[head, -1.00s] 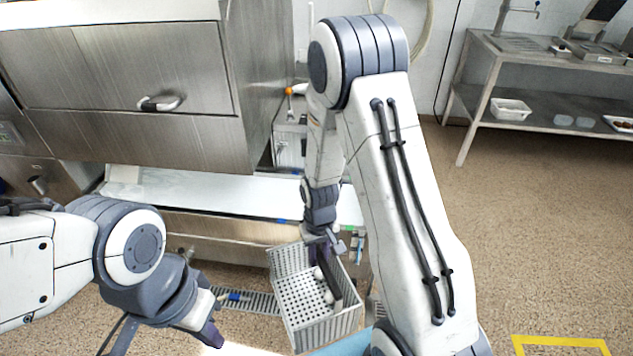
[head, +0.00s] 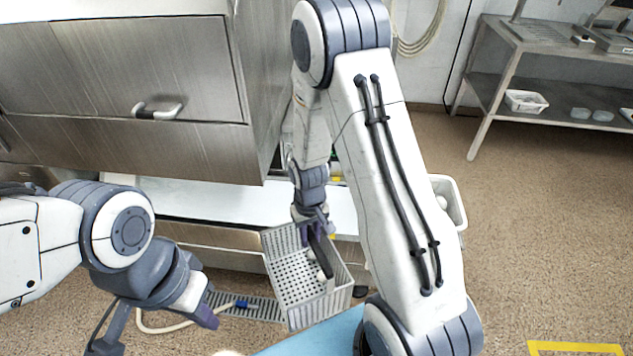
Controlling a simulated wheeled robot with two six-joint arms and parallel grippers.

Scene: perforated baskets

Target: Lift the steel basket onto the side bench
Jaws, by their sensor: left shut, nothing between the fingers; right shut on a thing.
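The steel basket (head: 283,315) is a grey perforated open box in the lower middle of the head view, slightly tilted in the picture. My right gripper (head: 318,238) reaches down to its far side and is shut on it at the far wall; the exact contact is partly hidden by the fingers. A dark bar and a small white item show inside the basket. My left gripper (head: 207,318) is shut and empty, left of the basket and apart from it. A steel bench (head: 485,85) with a lower shelf stands at the upper right.
A steel machine (head: 150,70) with a handle fills the upper left, above a pale counter (head: 250,203). A floor drain grate (head: 255,307) and a hose lie left of the basket. A pale bin (head: 455,215) is partly behind my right arm. Open floor lies at right.

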